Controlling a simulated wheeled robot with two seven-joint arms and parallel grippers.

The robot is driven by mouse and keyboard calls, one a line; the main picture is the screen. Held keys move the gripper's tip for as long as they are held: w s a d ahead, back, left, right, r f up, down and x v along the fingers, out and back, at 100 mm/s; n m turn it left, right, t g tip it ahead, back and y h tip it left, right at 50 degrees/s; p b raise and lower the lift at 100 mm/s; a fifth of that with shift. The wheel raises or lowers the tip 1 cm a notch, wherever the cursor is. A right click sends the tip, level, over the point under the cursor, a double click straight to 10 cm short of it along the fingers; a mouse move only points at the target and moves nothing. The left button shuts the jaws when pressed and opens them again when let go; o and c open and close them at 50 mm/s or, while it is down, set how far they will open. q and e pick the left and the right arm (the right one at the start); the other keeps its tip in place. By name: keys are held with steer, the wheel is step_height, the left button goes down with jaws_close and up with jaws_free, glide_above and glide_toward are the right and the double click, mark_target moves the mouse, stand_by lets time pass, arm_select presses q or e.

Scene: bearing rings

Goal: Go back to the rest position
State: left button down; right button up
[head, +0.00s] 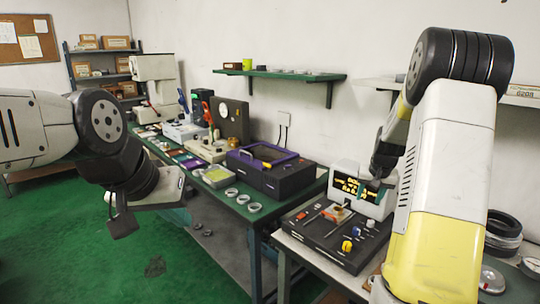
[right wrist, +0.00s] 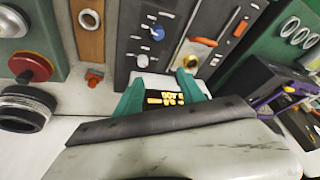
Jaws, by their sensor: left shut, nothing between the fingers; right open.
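My left gripper (head: 122,222) hangs at the left over the green floor, shut and empty, apart from the tables. My right gripper (head: 374,184) is in front of the white display unit (head: 346,176) with yellow lettering; the arm hides part of that area. In the right wrist view its two teal fingers (right wrist: 160,86) are spread, with nothing held between them; the lit display (right wrist: 166,99) shows behind them. I cannot tell if the fingers touch the unit. Several silver rings (head: 243,199) lie on the green table (head: 222,207); they also show in the right wrist view (right wrist: 300,35).
A dark panel with knobs (head: 325,240) lies on the near table, below my right arm. A purple-edged black case (head: 270,172) stands on the green table. Dark rings (head: 503,226) are stacked at the right. A green shelf (head: 285,75) is on the wall. Floor at left is open.

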steer(key=s+a+r+n+t+y, duration=0.1)
steer(key=s+a+r+n+y, duration=0.1)
steer(key=s+a+r, duration=1.3)
steer(key=s+a+n, duration=0.1)
steer(key=s+a, duration=0.2)
steer(key=s, duration=0.5)
steer(key=s+a+n+y, duration=0.1)
steer(key=s+a, duration=0.3)
steer(key=s, duration=0.4)
steer(key=shift+a+r+n, duration=0.3)
